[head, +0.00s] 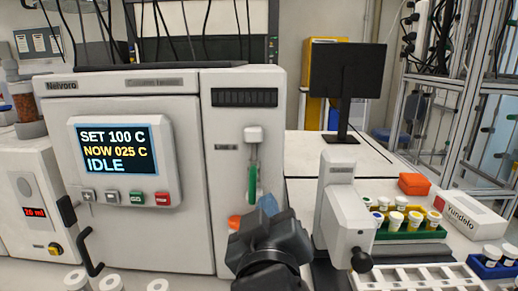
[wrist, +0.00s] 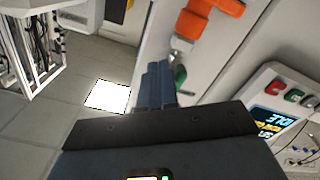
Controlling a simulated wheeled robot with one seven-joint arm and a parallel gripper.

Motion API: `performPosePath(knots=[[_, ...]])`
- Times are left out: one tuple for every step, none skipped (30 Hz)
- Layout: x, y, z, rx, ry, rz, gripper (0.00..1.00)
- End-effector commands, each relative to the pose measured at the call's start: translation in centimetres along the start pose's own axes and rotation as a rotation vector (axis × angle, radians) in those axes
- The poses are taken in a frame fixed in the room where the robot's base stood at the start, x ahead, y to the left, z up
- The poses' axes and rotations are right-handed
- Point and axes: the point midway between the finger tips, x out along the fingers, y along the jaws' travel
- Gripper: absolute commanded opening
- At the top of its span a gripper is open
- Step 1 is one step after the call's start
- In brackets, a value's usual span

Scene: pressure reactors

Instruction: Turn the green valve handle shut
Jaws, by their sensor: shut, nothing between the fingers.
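The green valve handle (head: 252,183) hangs straight down on the front of the white cabinet, below a white fitting (head: 253,135). My gripper (head: 268,205) is in front of the cabinet, its blue fingertips just right of the handle's lower end. In the wrist view the shut, empty fingers (wrist: 157,75) lie side by side, and a small part of the green handle (wrist: 180,77) shows just right of them. The rest of it is hidden behind the fingers. I cannot tell whether they touch it.
An orange handle (head: 234,222) is low on the same cabinet, partly behind my gripper; it also shows in the wrist view (wrist: 207,14). The screen panel (head: 122,150) reads IDLE. A white bench device (head: 340,215), vial racks (head: 408,224) and a monitor (head: 347,75) stand to the right.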

Motion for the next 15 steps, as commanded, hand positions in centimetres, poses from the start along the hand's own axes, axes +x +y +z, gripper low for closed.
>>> performPosePath(knots=[[0.0, -0.2, 0.1, 0.000, 0.000, 0.000, 0.00], [0.0, -0.2, 0.1, 0.000, 0.000, 0.000, 0.00], [0.0, -0.3, 0.2, 0.000, 0.000, 0.000, 0.00], [0.0, -0.4, 0.2, 0.000, 0.000, 0.000, 0.00], [0.0, -0.5, 0.2, 0.000, 0.000, 0.001, 0.00], [0.0, -0.6, 0.3, 0.000, 0.000, 0.001, 0.00], [0.0, -0.7, 0.3, 0.000, 0.000, 0.001, 0.00], [0.0, -0.7, 0.3, 0.000, 0.000, 0.001, 0.00], [0.0, -0.8, 0.3, 0.000, 0.000, 0.001, 0.00], [0.0, -0.9, 0.3, 0.000, 0.000, 0.001, 0.00], [0.0, -1.0, 0.2, 0.000, 0.000, 0.001, 0.00], [0.0, -1.2, 0.2, 0.000, 0.001, 0.000, 0.00], [0.0, -1.2, 0.2, 0.000, 0.001, 0.000, 0.00], [0.0, -1.3, 0.2, 0.001, 0.001, 0.000, 0.00], [0.0, -1.4, 0.2, 0.001, 0.001, 0.000, 0.00]])
